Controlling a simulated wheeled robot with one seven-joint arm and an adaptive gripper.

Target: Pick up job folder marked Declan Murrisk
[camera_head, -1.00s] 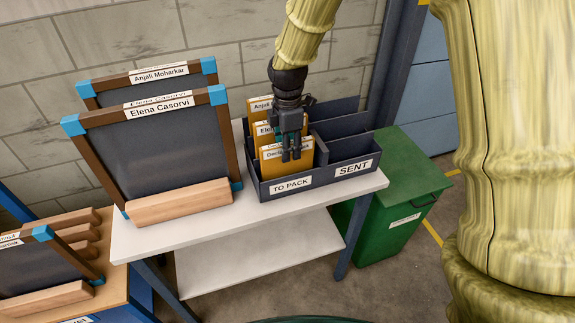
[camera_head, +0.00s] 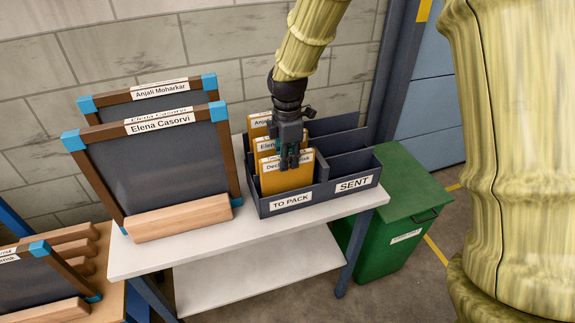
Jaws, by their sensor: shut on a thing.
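The front yellow folder (camera_head: 285,179) stands in the "TO PACK" side of a dark divided tray (camera_head: 330,197). Its white label starts "Decl" and ends "isk"; the gripper's fingers hide the middle. My gripper (camera_head: 289,160) comes down from above and is shut on this folder's top edge. Behind it stand a folder with a label starting "Elen" (camera_head: 265,145) and one starting "Anja" (camera_head: 257,122), both partly hidden by the gripper.
The tray's "SENT" side (camera_head: 352,165) looks empty. Framed dark screens labelled Elena Casorvi (camera_head: 170,170) and Anjali Moharkar (camera_head: 160,92) stand left on the white table (camera_head: 170,252). A green lidded bin (camera_head: 400,230) stands right of the table.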

